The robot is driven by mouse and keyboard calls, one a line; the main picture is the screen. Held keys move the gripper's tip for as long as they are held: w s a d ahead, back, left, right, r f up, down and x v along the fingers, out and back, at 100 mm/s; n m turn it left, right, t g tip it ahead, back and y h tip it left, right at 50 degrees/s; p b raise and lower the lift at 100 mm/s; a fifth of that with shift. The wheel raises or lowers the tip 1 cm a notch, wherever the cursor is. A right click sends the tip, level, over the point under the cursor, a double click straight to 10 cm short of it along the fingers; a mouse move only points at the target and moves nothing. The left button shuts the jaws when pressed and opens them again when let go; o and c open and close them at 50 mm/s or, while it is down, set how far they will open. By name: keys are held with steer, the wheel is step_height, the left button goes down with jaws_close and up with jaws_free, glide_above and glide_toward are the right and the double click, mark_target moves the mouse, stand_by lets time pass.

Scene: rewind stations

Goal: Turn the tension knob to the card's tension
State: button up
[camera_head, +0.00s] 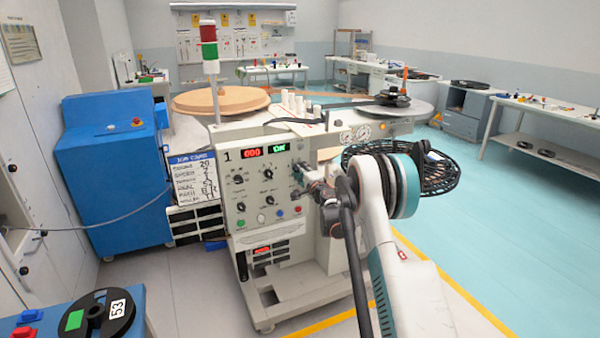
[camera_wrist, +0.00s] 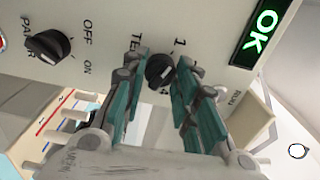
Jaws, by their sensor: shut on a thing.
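The tension knob (camera_wrist: 160,70) is a small black round knob on the machine's pale panel, below a partly hidden label starting "TE". My gripper (camera_wrist: 159,75) has teal-padded fingers on both sides of this knob and is shut on it. Numbers show beside the knob, but its pointer setting is unclear. In the head view my gripper (camera_head: 305,180) is at the right edge of the control panel, and the arm hides the knob. The job card (camera_head: 193,180) hangs left of the panel, with handwritten values too small to read surely.
Another black knob (camera_wrist: 48,47) with OFF and ON marks is left in the wrist view. The panel has a red display (camera_head: 252,152) reading 000 and a green OK display (camera_head: 279,148). A blue cabinet (camera_head: 115,170) stands left. A black wire basket (camera_head: 440,170) is right of my arm.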

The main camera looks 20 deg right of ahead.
steer(key=o, duration=1.1)
steer(key=s, duration=1.2)
